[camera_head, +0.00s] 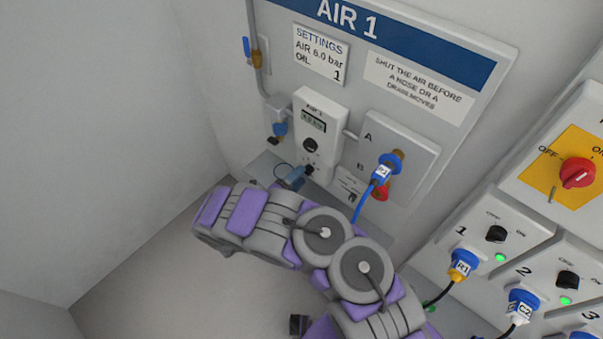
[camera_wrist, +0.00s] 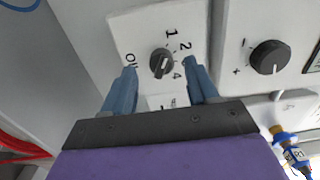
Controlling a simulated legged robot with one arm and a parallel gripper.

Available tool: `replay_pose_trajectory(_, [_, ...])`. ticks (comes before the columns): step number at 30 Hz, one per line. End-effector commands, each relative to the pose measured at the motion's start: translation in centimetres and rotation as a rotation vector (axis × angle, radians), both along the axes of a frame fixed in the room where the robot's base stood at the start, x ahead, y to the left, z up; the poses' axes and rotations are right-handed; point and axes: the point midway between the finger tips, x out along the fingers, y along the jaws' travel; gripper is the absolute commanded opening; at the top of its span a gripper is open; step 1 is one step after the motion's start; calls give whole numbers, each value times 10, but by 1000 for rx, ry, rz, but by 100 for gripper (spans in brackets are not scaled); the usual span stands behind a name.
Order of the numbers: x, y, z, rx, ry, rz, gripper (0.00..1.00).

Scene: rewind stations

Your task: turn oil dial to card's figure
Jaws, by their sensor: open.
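The oil dial (camera_wrist: 162,63) is a dark round knob on a white plate marked OIL, 1, 2 and 4 in the wrist view. Its pale pointer mark is too small to read surely. My gripper (camera_wrist: 159,70) is open, with one blue finger on each side of the dial; I cannot tell whether they touch it. The settings card (camera_head: 320,55) in the head view reads AIR 6.0 bar and OIL 1. In the head view, my blue fingers (camera_head: 292,178) show small at the panel's lower left, below the regulator box.
A black regulator knob (camera_wrist: 269,57) marked minus and plus is close to the right of the dial. A blue hose coupling (camera_head: 385,168) and a red knob (camera_head: 380,193) are on the plate to the right. Electrical sockets and a red switch (camera_head: 577,173) are farther right.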

Motion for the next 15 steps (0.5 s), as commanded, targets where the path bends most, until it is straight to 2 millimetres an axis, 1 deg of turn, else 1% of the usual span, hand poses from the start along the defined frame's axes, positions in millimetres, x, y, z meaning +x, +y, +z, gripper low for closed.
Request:
replay_pose_trajectory(1, [-9,9,1,-1,1,6,59])
replay_pose_trajectory(3, [-21,20,1,-1,1,7,59])
replay_pose_trajectory(15, [-88,72,-1,2,5,6,59])
